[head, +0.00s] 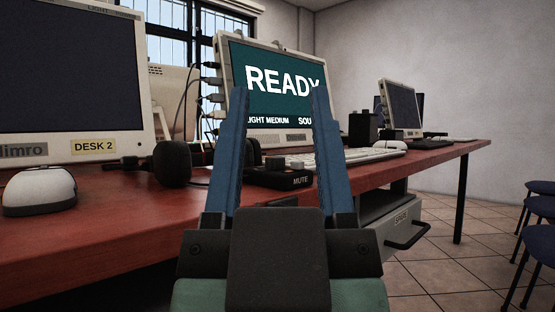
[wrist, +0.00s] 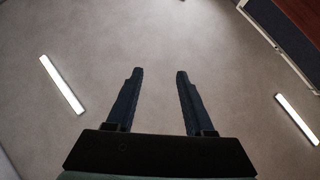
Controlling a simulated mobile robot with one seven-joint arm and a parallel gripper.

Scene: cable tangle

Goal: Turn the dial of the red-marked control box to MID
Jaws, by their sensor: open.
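My gripper (head: 269,98) is in front of the desk in the head view, its two blue fingers pointing up, apart, with nothing between them. It also shows in the wrist view (wrist: 158,73), open against the ceiling. I cannot make out a red-marked control box or a dial with a MID mark in either view.
The red-brown desk (head: 100,240) runs from the near left to the back right. On it are a DESK 2 monitor (head: 70,65), a white mouse (head: 40,190), a headset (head: 172,163) and a farther monitor (head: 398,105). Blue stools (head: 540,205) stand at the right; the tiled floor between is clear.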

